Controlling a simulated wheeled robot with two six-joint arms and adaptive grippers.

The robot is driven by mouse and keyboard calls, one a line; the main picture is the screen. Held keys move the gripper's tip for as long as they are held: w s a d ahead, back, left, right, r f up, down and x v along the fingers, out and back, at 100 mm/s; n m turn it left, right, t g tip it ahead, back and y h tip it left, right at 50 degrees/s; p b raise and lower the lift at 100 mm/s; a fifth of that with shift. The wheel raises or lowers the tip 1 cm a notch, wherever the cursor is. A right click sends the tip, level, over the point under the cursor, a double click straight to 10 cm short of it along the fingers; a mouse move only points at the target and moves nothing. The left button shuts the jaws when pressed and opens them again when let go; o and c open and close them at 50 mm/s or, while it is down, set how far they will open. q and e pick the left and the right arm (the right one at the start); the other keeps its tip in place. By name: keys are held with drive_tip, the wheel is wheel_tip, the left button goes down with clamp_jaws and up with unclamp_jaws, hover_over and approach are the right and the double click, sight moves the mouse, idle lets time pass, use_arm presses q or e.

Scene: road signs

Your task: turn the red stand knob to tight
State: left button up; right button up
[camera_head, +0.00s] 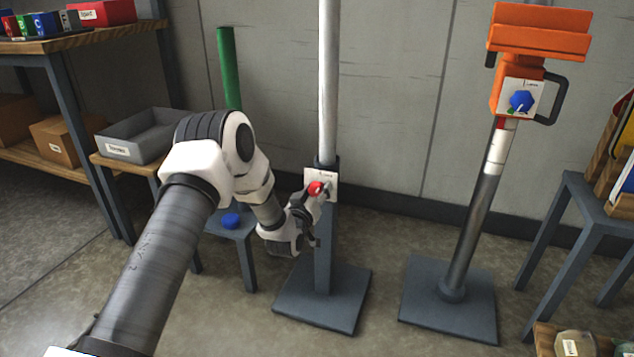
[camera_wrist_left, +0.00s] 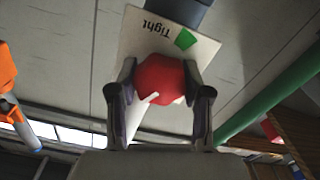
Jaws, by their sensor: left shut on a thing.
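The red knob (camera_head: 316,188) sits on a white label plate (camera_head: 332,182) on the post of a grey stand (camera_head: 322,300). In the left wrist view the red knob (camera_wrist_left: 160,80) lies between the two fingers of my left gripper (camera_wrist_left: 159,92), which is shut on it. A pale pointer mark shows on the knob's lower part. The plate there (camera_wrist_left: 135,35) shows the word "Tight" and a green patch, upside down in this view. In the head view my left gripper (camera_head: 312,205) reaches the knob from the left and front. My right gripper is not in view.
A second stand (camera_head: 448,300) at the right carries an orange head (camera_head: 540,40) with a blue knob (camera_head: 521,100). A grey bin (camera_head: 150,135) rests on a low table at the left, near a green post (camera_head: 229,70). A table stands at the far right.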

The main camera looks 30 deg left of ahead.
use_arm(q)
drive_tip(key=m+p, duration=0.5)
drive_tip(key=shift+r+m, duration=0.2)
drive_tip(key=shift+m, duration=0.1)
drive_tip(key=m+p, duration=0.2)
drive_tip(key=shift+m, duration=0.3)
drive_tip(key=m+p, duration=0.4)
drive_tip(key=shift+m, duration=0.3)
drive_tip(key=m+p, duration=0.3)
drive_tip(key=m, duration=0.1)
drive_tip(key=shift+d+f+m, duration=0.1)
drive_tip(key=shift+m, duration=0.2)
drive_tip(key=m+p, duration=0.1)
drive_tip(key=m, duration=0.2)
drive_tip(key=shift+p, duration=0.4)
drive_tip(key=m+p, duration=0.2)
drive_tip(key=m, duration=0.3)
drive_tip(key=m+p, duration=0.1)
drive_tip(key=m, duration=0.3)
drive_tip(key=shift+f+m, duration=0.1)
drive_tip(key=shift+m, duration=0.2)
drive_tip(key=shift+f+m+p, duration=0.1)
drive_tip(key=shift+m+p, duration=0.7)
drive_tip(key=shift+m, duration=1.4)
